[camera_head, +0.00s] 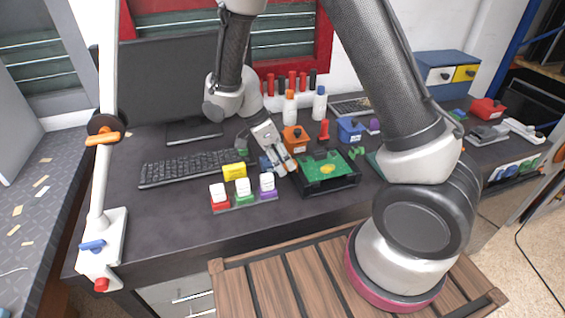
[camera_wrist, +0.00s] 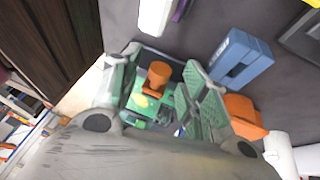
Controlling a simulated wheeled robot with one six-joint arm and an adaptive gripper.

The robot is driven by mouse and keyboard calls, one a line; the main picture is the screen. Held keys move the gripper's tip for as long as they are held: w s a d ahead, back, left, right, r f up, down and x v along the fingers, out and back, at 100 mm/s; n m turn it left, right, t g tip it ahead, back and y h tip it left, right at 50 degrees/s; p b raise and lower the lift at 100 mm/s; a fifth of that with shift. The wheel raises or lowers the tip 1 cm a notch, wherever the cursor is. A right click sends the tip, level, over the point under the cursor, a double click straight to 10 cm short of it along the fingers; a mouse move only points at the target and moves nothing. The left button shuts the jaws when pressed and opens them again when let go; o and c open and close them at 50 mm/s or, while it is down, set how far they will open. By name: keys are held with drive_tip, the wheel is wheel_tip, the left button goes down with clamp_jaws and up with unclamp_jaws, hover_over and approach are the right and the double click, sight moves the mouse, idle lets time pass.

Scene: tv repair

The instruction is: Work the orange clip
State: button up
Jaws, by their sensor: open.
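My gripper (camera_head: 286,171) is open at the left edge of the black tray with the green circuit board (camera_head: 322,168). In the wrist view its green-padded fingers (camera_wrist: 161,62) stand apart. An orange rounded piece (camera_wrist: 158,76) shows between them, over the green board (camera_wrist: 142,103); I cannot tell whether a finger touches it. An orange block (camera_head: 295,138) stands behind the gripper in the head view. Another orange piece (camera_head: 103,137) sits on the white stand at the left. Which of these is the clip is unclear.
A blue block (camera_wrist: 240,61) lies beside the fingers. White-topped coloured blocks (camera_head: 243,191), a yellow block (camera_head: 234,171) and a keyboard (camera_head: 188,168) lie left of the board. Bottles (camera_head: 319,105) and a blue block (camera_head: 350,130) stand behind. The front desk strip is clear.

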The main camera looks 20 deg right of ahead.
drive_tip(key=shift+d+f, duration=0.15)
drive_tip(key=shift+f, duration=0.25)
drive_tip(key=c, duration=0.9)
